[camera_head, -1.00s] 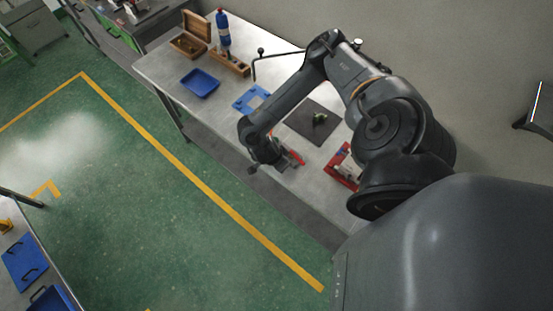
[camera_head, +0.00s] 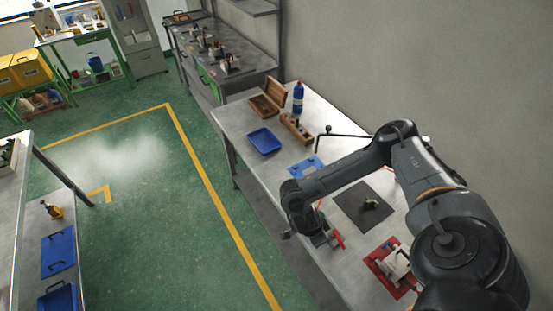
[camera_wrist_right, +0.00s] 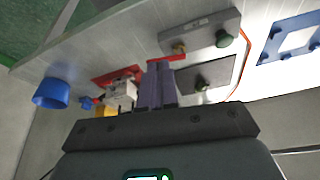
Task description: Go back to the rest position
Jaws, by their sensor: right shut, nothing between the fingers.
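My right arm reaches in from the right in the head view, and its wrist end (camera_head: 310,222) is above the front part of the metal workbench (camera_head: 232,122). In the right wrist view the right gripper's fingers (camera_wrist_right: 158,75) are together with nothing between them. Their tips overlap the bench top in the picture, beside a red strip (camera_wrist_right: 166,58); I cannot tell the gap to it. My left gripper is not in view.
A dark mat (camera_head: 350,199) with a small green part, a red-based fixture (camera_head: 377,262), a blue frame (camera_head: 305,168), a blue tray (camera_head: 264,141), a blue bottle (camera_head: 298,98) and a wooden box (camera_head: 264,106) are on the bench. Green floor left of it is open.

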